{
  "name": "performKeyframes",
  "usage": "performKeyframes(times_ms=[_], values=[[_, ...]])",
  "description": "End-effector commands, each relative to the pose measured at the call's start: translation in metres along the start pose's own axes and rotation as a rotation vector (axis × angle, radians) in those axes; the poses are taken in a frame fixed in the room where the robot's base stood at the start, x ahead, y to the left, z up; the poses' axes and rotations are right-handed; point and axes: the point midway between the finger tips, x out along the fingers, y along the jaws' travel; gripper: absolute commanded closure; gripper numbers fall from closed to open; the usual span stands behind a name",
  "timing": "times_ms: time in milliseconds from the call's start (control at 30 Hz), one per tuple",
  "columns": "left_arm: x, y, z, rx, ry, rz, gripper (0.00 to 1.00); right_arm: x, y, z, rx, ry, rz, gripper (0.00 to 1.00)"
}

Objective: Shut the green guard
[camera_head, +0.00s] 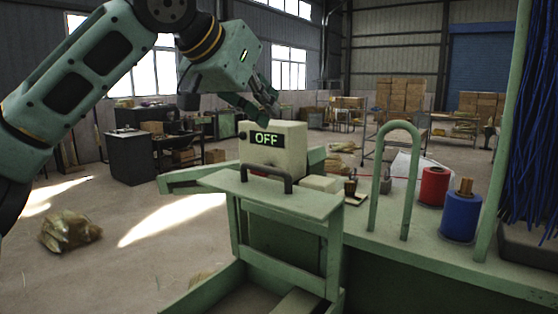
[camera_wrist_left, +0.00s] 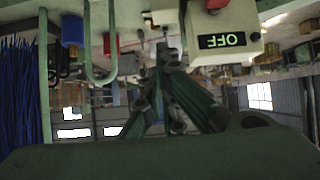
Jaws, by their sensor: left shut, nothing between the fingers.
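The green guard (camera_head: 300,204) appears to be the framed part with a flat top and a dark bar handle (camera_head: 267,174), at the front of the green machine in the head view. From this angle I cannot tell how far open it stands. My left gripper (camera_head: 268,112) is shut and empty, at the top of the pale OFF box (camera_head: 285,155), above the guard's handle and apart from it. In the left wrist view, upside down, the shut fingers (camera_wrist_left: 168,52) point beside the OFF box (camera_wrist_left: 222,40). My right gripper is not in view.
A green hoop (camera_head: 397,130) rises from the bench right of the guard. A red spool (camera_head: 433,187), a blue spool (camera_head: 461,218) and hanging blue bristles (camera_head: 535,130) are farther right. A crumpled sack (camera_head: 69,230) lies on the otherwise open floor at left.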

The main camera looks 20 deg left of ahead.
Motion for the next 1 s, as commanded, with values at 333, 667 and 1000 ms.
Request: performKeyframes(times_ms=[333,667,1000], values=[[0.033,-0.001,0.005,0.0,-0.004,-0.001,1.0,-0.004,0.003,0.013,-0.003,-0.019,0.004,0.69],[0.105,-0.001,0.004,0.0,-0.004,-0.002,1.0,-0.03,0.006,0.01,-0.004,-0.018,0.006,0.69],[0.093,-0.001,0.038,0.0,0.001,-0.002,1.0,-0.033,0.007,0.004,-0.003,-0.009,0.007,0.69]])
